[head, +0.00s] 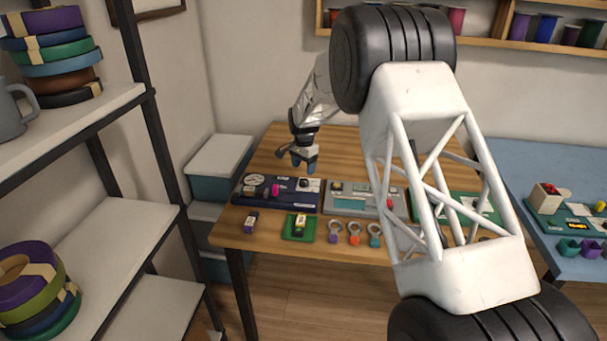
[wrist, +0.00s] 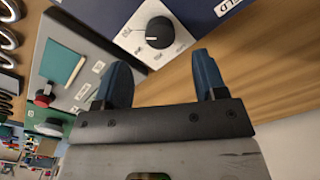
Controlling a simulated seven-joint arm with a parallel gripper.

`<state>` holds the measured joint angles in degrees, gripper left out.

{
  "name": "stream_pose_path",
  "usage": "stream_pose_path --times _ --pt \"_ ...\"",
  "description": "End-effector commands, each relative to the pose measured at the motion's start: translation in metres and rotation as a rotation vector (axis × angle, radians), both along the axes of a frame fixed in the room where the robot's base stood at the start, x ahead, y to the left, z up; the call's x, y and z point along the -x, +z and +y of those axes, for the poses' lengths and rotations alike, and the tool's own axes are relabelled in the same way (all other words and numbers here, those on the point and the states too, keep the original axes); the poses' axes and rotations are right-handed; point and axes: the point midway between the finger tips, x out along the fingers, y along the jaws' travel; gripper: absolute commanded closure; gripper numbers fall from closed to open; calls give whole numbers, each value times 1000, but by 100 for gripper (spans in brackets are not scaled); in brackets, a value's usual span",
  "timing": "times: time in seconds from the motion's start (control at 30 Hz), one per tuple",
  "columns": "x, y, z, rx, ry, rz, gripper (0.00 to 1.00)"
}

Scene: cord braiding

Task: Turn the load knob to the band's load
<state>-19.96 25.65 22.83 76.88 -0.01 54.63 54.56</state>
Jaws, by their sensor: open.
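The load knob appears to be the black knob (wrist: 159,32) with a pale pointer line, on a white dial plate (wrist: 140,48) in the wrist view. Its printed marks are too small to read surely. In the head view, a dark knob (head: 304,183) sits at the right of the navy device (head: 262,204). My gripper (head: 303,162) is above that device in the head view. In the wrist view its blue fingers (wrist: 161,62) are apart and empty, with the knob beyond the gap. A small spool-like piece (head: 301,222) sits on a green mat; I cannot tell the band's load.
A grey device (head: 365,212) with a red button (head: 390,204) stands right of the navy one. Bare wood (head: 262,160) is free behind the devices. A shelf stands at left.

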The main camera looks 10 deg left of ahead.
Motion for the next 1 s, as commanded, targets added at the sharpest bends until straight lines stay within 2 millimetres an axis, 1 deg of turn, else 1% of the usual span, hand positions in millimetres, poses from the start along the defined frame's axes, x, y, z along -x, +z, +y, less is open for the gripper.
stream_pose_path --times 0.1,0.2,0.67,0.77,1.0 --pt "0 10 0 0 0 -1 35" --pt "0 15 0 -1 0 -1 35" --pt "0 18 0 -1 0 -1 35" --pt "0 23 0 0 0 -1 35" --pt "0 42 0 -1 0 -2 35"
